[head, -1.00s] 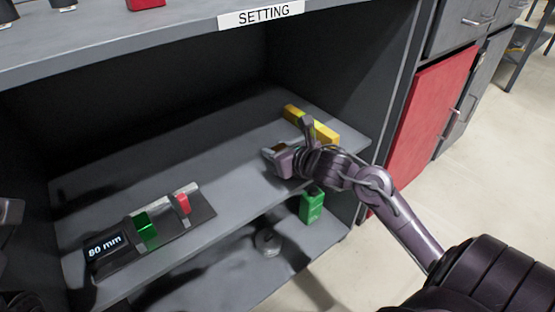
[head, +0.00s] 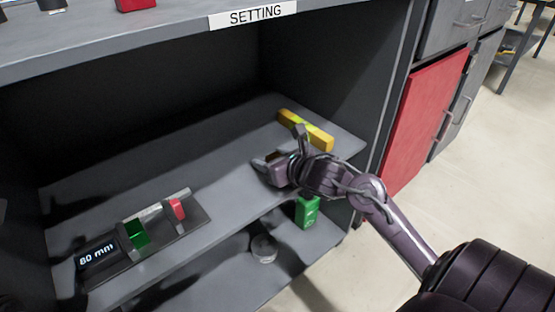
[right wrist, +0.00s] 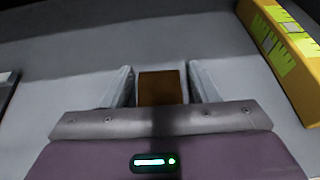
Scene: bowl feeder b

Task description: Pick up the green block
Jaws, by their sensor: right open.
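My right gripper (head: 280,152) is low over the middle shelf, near its right end. In the right wrist view its two fingers stand apart, one on each side of a brown block (right wrist: 160,88), with narrow gaps. No green block shows between the fingers. A green piece (head: 138,235) sits in the dark gauge fixture at the left of the shelf. A green box with a pale mark (head: 307,213) stands on the lower shelf, below my right gripper. I cannot tell which of these is the green block. My left gripper is not in view.
A yellow level (head: 306,130) lies behind my right gripper, and at the upper right in the right wrist view (right wrist: 285,50). The fixture has an "80 mm" display (head: 98,253) and a red piece (head: 177,209). A grey round thing (head: 263,249) is on the lower shelf. Mid-shelf is clear.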

